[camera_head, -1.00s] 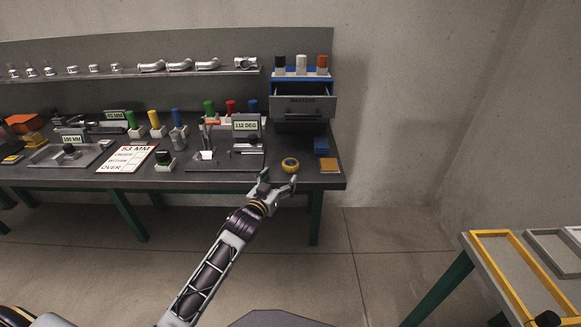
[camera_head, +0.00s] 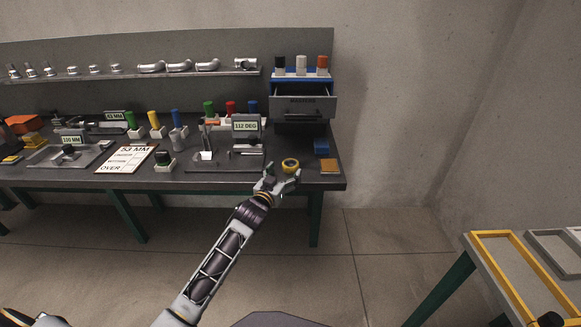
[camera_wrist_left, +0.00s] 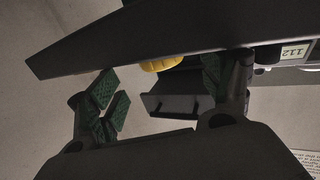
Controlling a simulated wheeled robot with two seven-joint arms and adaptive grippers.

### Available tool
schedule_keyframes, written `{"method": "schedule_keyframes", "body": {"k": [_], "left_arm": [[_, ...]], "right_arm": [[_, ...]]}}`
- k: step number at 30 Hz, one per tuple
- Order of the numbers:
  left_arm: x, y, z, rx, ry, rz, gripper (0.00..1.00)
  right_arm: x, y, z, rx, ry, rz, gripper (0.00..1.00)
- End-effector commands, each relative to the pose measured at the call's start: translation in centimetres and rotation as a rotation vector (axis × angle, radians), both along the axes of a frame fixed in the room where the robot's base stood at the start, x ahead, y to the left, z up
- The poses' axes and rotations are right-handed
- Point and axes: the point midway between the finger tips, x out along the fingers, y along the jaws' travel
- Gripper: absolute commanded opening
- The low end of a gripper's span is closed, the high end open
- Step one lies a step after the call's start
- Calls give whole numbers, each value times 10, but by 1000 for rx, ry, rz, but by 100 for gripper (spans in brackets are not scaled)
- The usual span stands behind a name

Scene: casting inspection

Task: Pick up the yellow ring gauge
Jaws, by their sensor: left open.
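The yellow ring gauge (camera_head: 290,164) lies on the dark workbench (camera_head: 225,181) near its front edge, toward the right end. It has a dark centre. My left gripper (camera_head: 282,178) is open and empty, just in front of the ring gauge at the bench's front edge. In the left wrist view the ring gauge (camera_wrist_left: 161,64) shows partly, beyond the dark bench edge and between the two open fingers (camera_wrist_left: 158,92). Most of it is hidden there by the bench edge. I cannot tell from these views whether a finger touches it. My right gripper is not in view.
A blue block (camera_head: 321,147) and an orange-brown pad (camera_head: 329,166) lie right of the ring gauge. An open grey drawer (camera_head: 303,103) stands behind. A dark plate with a "112 DEG" sign (camera_head: 246,123) is to the left. A yellow-framed table (camera_head: 487,236) stands at right.

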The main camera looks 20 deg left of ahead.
Motion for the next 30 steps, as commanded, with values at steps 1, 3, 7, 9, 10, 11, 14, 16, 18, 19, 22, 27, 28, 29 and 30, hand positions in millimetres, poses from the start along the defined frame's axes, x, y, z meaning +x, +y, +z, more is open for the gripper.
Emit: {"method": "schedule_keyframes", "body": {"k": [1,3,7,9,10,11,14,16,18,19,22,27,28,29,30], "left_arm": [[1,0,0,0,0,0,80],[2,0,0,0,0,0,80],[8,0,1,0,-2,0,80],[12,0,1,0,-1,0,80],[14,0,1,0,-1,0,80],[17,0,1,0,-2,0,80],[24,-1,1,0,-1,0,80],[29,-1,2,1,-2,0,80],[34,-1,1,1,0,0,80],[36,-2,1,1,0,0,80],[43,-2,1,1,0,0,80],[51,-3,1,1,-1,-1,80],[51,-3,1,1,0,-1,80],[52,-3,1,0,0,-1,80],[52,-3,0,0,0,-1,80]], "right_arm": [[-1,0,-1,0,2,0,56],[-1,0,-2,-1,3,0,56],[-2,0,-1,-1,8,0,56],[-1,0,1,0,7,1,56],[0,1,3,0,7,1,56],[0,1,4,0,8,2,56],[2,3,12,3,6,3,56],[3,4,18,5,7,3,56],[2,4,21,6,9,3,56],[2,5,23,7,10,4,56],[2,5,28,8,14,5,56],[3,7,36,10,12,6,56],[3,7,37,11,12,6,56],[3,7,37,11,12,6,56],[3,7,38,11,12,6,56]]}}
